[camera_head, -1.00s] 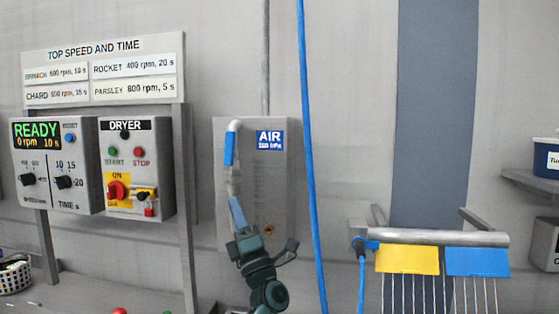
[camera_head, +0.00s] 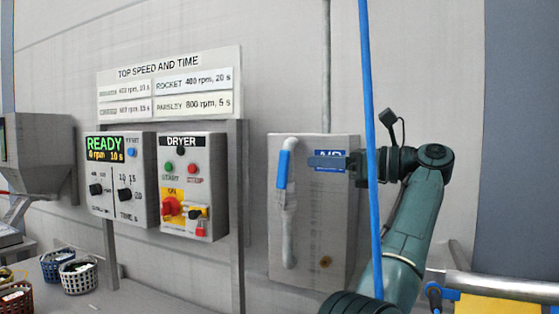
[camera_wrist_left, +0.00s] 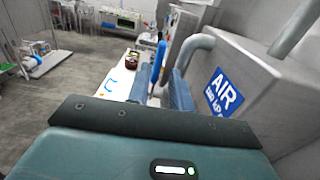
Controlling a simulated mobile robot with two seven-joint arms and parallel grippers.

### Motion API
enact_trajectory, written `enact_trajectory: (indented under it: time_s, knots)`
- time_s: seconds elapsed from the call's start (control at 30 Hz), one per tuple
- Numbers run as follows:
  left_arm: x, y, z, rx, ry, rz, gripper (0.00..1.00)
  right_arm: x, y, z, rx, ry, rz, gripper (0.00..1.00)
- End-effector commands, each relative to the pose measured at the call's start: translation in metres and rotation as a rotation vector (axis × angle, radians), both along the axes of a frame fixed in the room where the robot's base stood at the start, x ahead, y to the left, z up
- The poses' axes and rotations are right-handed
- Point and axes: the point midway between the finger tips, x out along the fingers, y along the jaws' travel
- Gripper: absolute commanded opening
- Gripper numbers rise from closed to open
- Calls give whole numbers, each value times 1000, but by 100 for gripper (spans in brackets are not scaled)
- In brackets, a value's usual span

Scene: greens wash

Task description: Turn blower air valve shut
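The air valve's blue handle (camera_head: 283,168) points along its grey pipe (camera_head: 290,222), on the front of a grey box with a blue AIR sign (camera_head: 330,168). My left gripper (camera_head: 312,161) reaches in from the right, its blue fingers level with the handle and covering part of the sign. In the head view a small gap shows between the fingertips and the handle. In the left wrist view the gripper (camera_wrist_left: 160,88) has its two blue fingers apart, with the curved pipe (camera_wrist_left: 196,48) beyond them. I cannot tell whether the handle lies between them.
A dryer panel (camera_head: 193,185) with a red switch and a READY control box (camera_head: 120,180) stand left of the valve. A blue hose (camera_head: 369,130) hangs in front of my left arm. A rail with a yellow tag (camera_head: 495,306) is at lower right. Baskets (camera_head: 80,276) sit lower left.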

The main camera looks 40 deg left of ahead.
Motion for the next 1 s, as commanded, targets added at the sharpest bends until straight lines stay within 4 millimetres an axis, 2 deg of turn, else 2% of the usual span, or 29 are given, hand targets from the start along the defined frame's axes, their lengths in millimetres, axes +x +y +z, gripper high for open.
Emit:
enact_trajectory:
  time_s: [0.1, 0.3, 0.5, 0.7, 0.93, 1.0]
  knots:
    - [-9, 26, -1, 1, -2, 6, 22, 0, 0, 2, -1, -3, 2, 25]
    - [-21, 66, 1, 2, 0, 4, 22, -3, -1, 6, -3, 5, 3, 25]
    - [-29, 92, 1, 3, 2, 2, 22, -9, -4, 1, -12, 30, -1, 25]
    - [-32, 102, 0, 2, 3, 0, 22, -10, -4, -1, -10, 37, -9, 25]
    - [-32, 102, 0, 2, 3, 0, 22, -9, -3, 0, -2, 36, -15, 25]
    - [-32, 102, 0, 2, 3, 0, 17, -8, -3, 0, -3, 34, -15, 25]
